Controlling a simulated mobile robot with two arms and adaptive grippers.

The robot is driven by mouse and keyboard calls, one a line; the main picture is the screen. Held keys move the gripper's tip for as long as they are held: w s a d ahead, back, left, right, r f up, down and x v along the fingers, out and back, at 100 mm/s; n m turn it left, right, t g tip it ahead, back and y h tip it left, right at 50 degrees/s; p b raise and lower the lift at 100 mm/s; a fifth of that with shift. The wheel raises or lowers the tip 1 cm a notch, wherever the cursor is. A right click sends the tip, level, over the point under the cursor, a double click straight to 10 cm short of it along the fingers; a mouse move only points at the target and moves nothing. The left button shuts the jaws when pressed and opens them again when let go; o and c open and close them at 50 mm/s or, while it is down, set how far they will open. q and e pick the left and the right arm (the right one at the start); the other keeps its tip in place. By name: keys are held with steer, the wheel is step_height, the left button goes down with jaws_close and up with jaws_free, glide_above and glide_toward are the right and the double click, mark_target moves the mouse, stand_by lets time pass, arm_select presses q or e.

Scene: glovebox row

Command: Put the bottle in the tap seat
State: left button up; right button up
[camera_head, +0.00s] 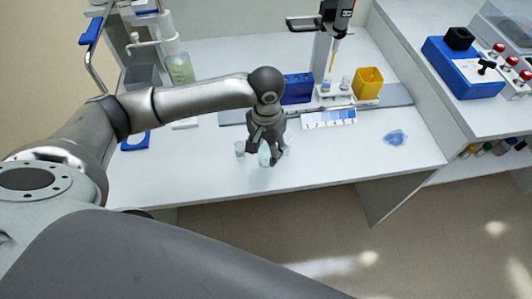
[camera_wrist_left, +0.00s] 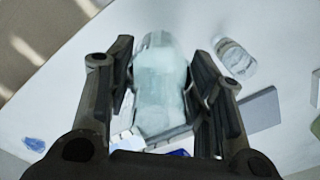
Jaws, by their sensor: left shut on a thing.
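My left gripper (camera_head: 267,148) is shut on a clear bottle with pale blue-green contents (camera_head: 264,158), near the front of the white bench. In the left wrist view the bottle (camera_wrist_left: 160,85) sits between the two fingers of the left gripper (camera_wrist_left: 160,95). Whether its base touches the bench is hard to tell. A white tap fitting (camera_head: 145,42) stands at the back left. A blue-edged square piece (camera_head: 135,144) lies below it, partly behind my arm; I cannot tell whether it is the tap seat. My right gripper is out of view.
A small clear vessel (camera_head: 239,148) stands just left of the held bottle; it also shows in the wrist view (camera_wrist_left: 236,58). A blue rack (camera_head: 298,89), a yellow box (camera_head: 368,83) and a pipette stand are behind. A blue crumpled item (camera_head: 395,138) lies right.

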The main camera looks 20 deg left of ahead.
mark_target(266, 155)
arm_select(q)
steer(key=shift+w+a+f, duration=0.1)
steer(key=shift+w+f, duration=0.05)
steer(key=shift+f, duration=0.8)
steer(key=shift+w+a+f, duration=0.1)
steer(key=shift+f, duration=0.8)
steer(key=shift+f, duration=0.1)
steer(key=o, duration=1.1)
